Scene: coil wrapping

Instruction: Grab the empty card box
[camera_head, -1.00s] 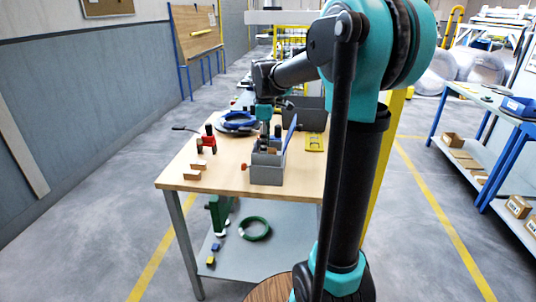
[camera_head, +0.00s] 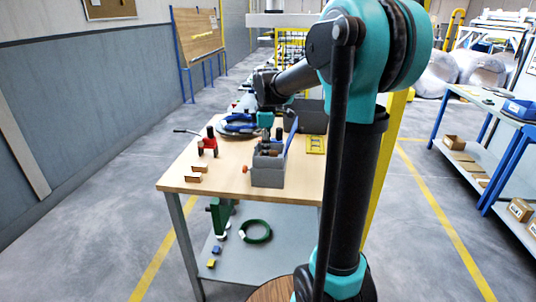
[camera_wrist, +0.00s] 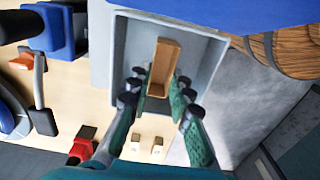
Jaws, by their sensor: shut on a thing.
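The card box (camera_wrist: 163,62) is a small open brown box inside a grey bin (camera_wrist: 208,52) in the wrist view. My gripper (camera_wrist: 157,88) reaches into the bin with one finger on each side of the card box and is shut on its near part. The far part of the box shows between and beyond the fingertips. In the head view the grey bin (camera_head: 268,178) stands at the table's near edge, with my gripper above it.
Two small boxes (camera_head: 195,173) lie on the table (camera_head: 222,178) left of the bin. A red tool (camera_head: 208,145) and a blue coil (camera_head: 238,122) are further back. A dark grey bin (camera_head: 310,115) stands behind. A green coil (camera_head: 257,231) lies on the lower shelf.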

